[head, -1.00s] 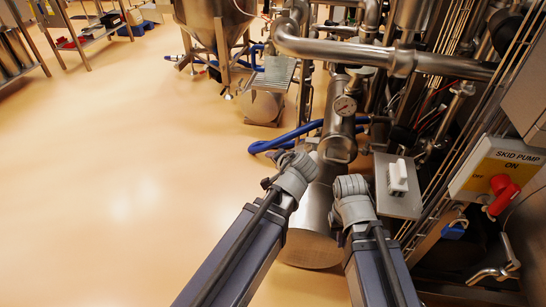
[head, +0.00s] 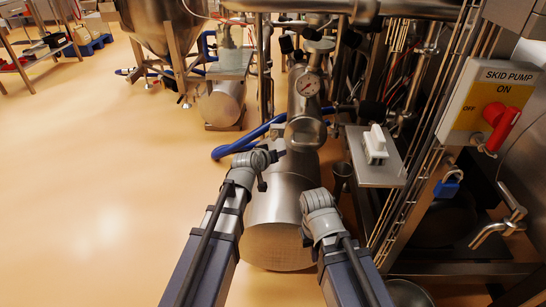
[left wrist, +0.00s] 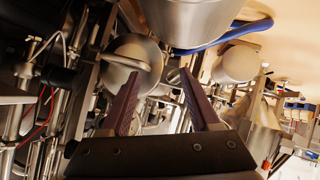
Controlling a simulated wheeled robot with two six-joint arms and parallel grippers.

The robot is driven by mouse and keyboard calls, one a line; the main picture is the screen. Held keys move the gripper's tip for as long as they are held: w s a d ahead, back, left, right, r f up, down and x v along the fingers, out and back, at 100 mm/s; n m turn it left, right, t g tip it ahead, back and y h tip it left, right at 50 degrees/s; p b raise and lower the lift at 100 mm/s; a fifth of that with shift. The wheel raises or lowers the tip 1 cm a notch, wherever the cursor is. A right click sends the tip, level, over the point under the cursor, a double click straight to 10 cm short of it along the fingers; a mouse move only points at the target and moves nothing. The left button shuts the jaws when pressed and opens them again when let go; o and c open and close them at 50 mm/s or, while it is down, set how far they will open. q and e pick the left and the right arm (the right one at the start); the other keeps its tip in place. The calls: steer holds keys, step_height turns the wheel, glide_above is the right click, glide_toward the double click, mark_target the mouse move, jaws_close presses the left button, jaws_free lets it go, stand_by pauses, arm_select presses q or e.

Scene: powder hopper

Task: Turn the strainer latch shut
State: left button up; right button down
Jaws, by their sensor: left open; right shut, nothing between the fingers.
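The strainer (head: 301,104) is a steel cylinder with a gauge, in the middle of the head view. Its round end cover (head: 305,133) faces me. In the left wrist view the cover (left wrist: 146,49) shows with a curved metal handle (left wrist: 127,62) across it, which may be the latch; its exact turn is hard to judge. My left gripper (head: 276,155) is just left of and below the cover. In the left wrist view its fingers (left wrist: 158,88) are open and empty, apart from the cover. My right gripper (head: 308,239) is lower right, shut and empty, mostly hidden by its wrist.
A large steel cylinder (head: 272,246) lies below the strainer. A blue hose (head: 240,145) runs to its left. A bracket with a white switch (head: 375,143), a skid pump panel (head: 488,98) and pipes crowd the right. The floor (head: 90,190) at left is clear.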

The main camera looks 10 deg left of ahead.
mark_target(275, 138)
arm_select(q)
steer(key=shift+w+a+f+n+t+h+b, duration=0.1)
steer(key=shift+w+a+f+n+t+b, duration=0.35)
steer(key=shift+w+n+b, duration=1.25)
steer(key=shift+w+a+f+n+t+h+b, duration=0.1)
steer(key=shift+w+f+n+t+b, duration=0.45)
steer(key=shift+w, duration=2.2)
steer(key=shift+w+a+f+n+t+h+b, duration=0.15)
steer(key=shift+w+f+n+t+b, duration=0.6)
steer(key=shift+w+b, duration=1.1)
steer(key=shift+w+r+p, duration=0.15)
steer(key=shift+w+p, duration=0.15)
steer(key=shift+p, duration=0.15)
arm_select(e)
step_height(275, 138, down, 10)
steer(key=shift+r, duration=0.2)
arm_select(q)
jaws_close()
